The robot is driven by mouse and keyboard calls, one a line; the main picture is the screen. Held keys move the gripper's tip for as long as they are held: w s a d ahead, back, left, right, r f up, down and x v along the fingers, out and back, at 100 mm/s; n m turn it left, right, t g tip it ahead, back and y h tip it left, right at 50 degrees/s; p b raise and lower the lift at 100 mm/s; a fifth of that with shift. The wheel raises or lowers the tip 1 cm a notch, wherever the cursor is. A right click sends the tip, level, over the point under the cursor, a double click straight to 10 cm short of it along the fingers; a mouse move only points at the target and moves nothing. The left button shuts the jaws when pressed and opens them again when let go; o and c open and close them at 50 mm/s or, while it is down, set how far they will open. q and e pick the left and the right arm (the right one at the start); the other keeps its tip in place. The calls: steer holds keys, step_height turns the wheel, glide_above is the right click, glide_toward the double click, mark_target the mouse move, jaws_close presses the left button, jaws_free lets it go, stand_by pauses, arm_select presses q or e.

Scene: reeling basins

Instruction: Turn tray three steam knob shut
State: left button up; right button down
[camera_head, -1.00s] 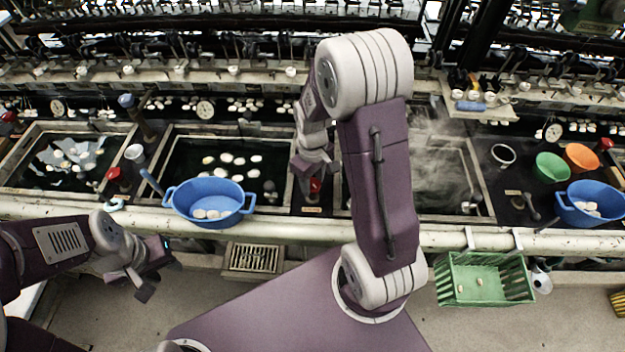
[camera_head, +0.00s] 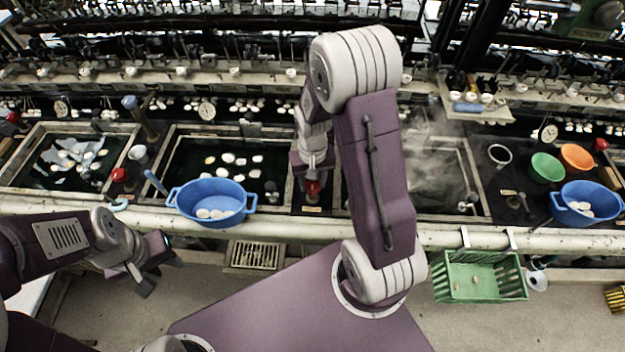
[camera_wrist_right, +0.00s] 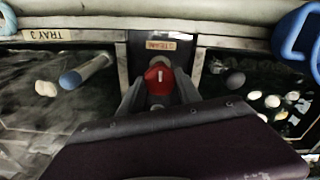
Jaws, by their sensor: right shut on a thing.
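The red steam knob (camera_wrist_right: 159,76) has a white mark on top and sits on a dark panel below a "STEAM" label (camera_wrist_right: 161,45) in the right wrist view. My right gripper (camera_wrist_right: 159,90) is shut on it, one finger on each side. In the head view the same red knob (camera_head: 312,187) shows just under my right gripper (camera_head: 313,178), between two basins. A "TRAY 3" label (camera_wrist_right: 47,35) marks the basin beside the knob, the steaming basin (camera_head: 432,172) in the head view. My left gripper (camera_head: 158,275) is open and empty at the lower left.
A blue tub (camera_head: 211,201) with cocoons stands on the front edge left of the knob. Another red knob (camera_head: 119,175) is further left. A green crate (camera_head: 480,279) hangs from the front rail at right. My right arm hides part of the steaming basin.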

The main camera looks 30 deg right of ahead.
mark_target(312, 183)
steer(key=shift+w+r, duration=0.1)
steer(key=shift+w, duration=0.05)
stand_by(0.3)
steer(key=c, duration=0.8)
jaws_free()
steer(key=shift+c, duration=0.2)
step_height(312, 183, up, 9)
